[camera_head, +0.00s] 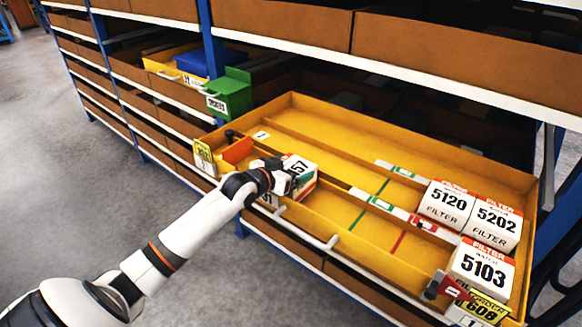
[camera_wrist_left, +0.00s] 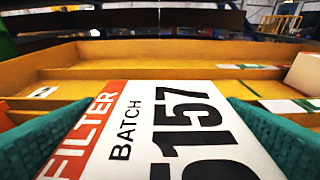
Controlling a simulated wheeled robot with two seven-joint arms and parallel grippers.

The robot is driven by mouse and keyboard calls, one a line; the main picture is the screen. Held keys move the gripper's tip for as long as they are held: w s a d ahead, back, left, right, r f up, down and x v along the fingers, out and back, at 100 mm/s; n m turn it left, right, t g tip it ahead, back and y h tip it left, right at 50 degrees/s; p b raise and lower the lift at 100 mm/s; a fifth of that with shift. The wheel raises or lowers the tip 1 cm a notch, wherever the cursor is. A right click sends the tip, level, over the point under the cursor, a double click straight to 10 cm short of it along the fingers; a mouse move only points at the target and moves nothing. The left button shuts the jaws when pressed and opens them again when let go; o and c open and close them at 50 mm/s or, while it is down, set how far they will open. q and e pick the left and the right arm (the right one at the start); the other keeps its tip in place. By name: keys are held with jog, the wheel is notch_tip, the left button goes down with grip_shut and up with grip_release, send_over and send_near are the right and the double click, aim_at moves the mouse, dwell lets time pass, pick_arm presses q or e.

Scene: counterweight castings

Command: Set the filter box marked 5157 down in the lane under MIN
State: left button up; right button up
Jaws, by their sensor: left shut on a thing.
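The filter box marked 5157 (camera_head: 303,176) is white with a red band; its top fills much of the left wrist view (camera_wrist_left: 165,125). My left gripper (camera_head: 284,178) is shut on it, with a teal finger pad on each side in the wrist view. The box is at the left part of a yellow lane tray (camera_head: 318,115); I cannot tell whether it touches the tray floor. Divider labels carry green and red marks, such as the green-and-white strip (camera_head: 380,204) and red label (camera_head: 423,223). The word MIN is not legible. My right gripper is not in view.
Boxes 5120 (camera_head: 447,204), 5202 (camera_head: 493,222) and 5103 (camera_head: 483,268) stand at the tray's right end. A yellow tag (camera_head: 204,158) and orange piece (camera_head: 237,150) are at the left end. A green bin (camera_head: 230,96) sits behind. The lanes' middle is bare.

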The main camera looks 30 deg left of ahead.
pick_arm(q)
jog(key=shift+s+r, duration=0.1)
jog(key=o, duration=0.9)
jog(key=shift+c, duration=0.2)
jog(key=b+v, duration=0.2)
jog(key=v, duration=1)
